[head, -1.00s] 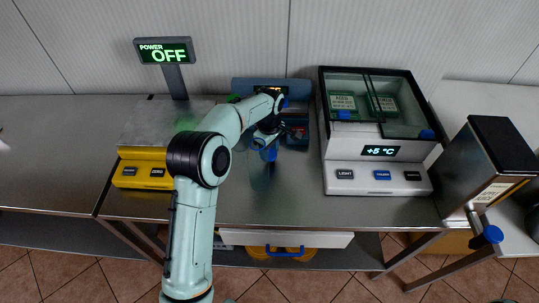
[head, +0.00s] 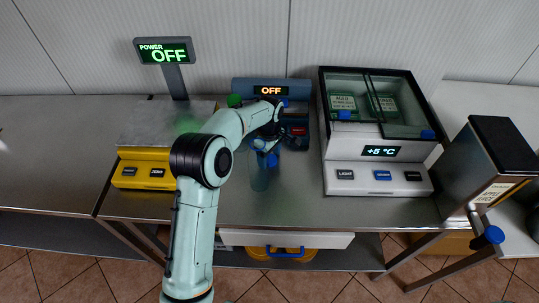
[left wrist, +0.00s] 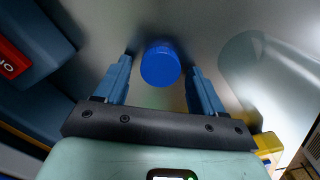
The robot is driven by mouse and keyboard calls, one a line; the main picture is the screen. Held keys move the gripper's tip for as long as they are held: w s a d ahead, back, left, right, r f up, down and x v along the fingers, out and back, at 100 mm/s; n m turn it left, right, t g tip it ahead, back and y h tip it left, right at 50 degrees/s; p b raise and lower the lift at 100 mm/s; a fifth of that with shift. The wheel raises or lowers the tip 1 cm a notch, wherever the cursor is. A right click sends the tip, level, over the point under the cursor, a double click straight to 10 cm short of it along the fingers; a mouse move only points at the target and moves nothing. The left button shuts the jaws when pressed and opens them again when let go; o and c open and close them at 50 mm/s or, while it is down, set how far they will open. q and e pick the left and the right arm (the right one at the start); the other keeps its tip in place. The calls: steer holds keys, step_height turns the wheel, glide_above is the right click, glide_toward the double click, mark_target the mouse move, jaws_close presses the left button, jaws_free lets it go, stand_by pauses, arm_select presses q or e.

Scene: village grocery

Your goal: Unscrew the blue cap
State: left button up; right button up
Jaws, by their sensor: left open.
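The blue cap shows as a round disc (left wrist: 160,66) in the left wrist view, between the fingertips of my left gripper. The jaws are open with a gap on both sides of the cap. In the head view my left gripper (head: 266,143) is over the steel counter, with the blue cap (head: 271,160) just below it. A faint, see-through bluish bottle shape (head: 260,180) shows under the cap. Its outline is hard to make out, and my arm hides part of this area. My right gripper is in neither view.
A dark blue device with an orange OFF display (head: 271,91) stands behind the gripper. A yellow scale (head: 144,183) with a POWER OFF sign is at left. A white cooler (head: 375,160) is at right. The counter (head: 300,195) in front is clear.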

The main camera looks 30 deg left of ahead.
arm_select(q)
step_height(320, 180, up, 12)
steer(key=p, duration=0.1)
steer(key=shift+r+p, duration=0.2)
steer(key=shift+p, duration=0.1)
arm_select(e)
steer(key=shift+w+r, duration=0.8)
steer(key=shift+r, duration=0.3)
